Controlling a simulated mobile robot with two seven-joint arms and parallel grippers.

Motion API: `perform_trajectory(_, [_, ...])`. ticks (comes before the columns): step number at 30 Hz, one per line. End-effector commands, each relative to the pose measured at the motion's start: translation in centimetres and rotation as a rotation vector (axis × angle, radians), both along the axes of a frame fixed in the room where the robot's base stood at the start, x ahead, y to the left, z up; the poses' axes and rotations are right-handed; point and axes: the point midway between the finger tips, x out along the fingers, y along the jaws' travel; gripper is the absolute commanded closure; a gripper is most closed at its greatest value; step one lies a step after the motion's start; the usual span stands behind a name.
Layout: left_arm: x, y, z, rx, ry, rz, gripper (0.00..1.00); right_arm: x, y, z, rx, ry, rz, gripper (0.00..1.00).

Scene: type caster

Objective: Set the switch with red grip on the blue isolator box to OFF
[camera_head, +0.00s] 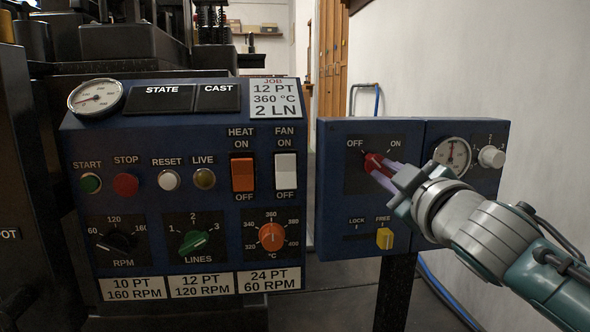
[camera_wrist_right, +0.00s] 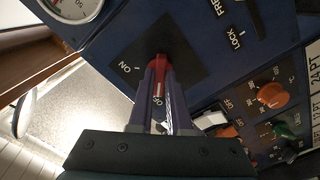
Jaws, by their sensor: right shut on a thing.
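The blue isolator box (camera_head: 345,205) stands at the right in the head view, with OFF at the upper left and ON at the upper right of its dark switch plate. The switch's red grip (camera_head: 374,162) sits on this plate; it also shows in the right wrist view (camera_wrist_right: 158,68). Its white line seems to point toward the partly covered OFF label in the wrist view. My right gripper (camera_head: 383,171) is shut on the red grip, with a finger on each side (camera_wrist_right: 159,95). My left gripper is not in view.
A yellow slider (camera_head: 385,238) sits at the FREE end below the switch. A gauge (camera_head: 453,156) and a pale knob (camera_head: 491,157) are on the adjoining blue panel, close to my right wrist. The larger control panel (camera_head: 190,135) stands at left.

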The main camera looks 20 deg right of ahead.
Motion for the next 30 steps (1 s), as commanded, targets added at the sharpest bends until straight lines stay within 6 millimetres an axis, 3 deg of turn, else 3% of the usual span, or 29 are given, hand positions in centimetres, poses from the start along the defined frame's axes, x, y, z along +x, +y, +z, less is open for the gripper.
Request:
perform_trajectory(1, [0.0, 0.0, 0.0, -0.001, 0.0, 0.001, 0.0, 0.0, 0.0, -0.1, -0.003, 0.002, 0.0, 0.8])
perform_trajectory(8, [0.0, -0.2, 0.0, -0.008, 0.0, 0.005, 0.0, 0.0, 0.0, 0.0, -0.001, 0.001, -0.001, 0.54])
perform_trajectory(19, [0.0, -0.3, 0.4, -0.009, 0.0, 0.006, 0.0, -0.7, 0.2, 0.0, 0.002, 0.002, 0.001, 0.54])
perform_trajectory(30, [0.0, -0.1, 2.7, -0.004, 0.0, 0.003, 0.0, -7.0, 1.7, 0.1, 0.003, 0.004, 0.0, 0.54])
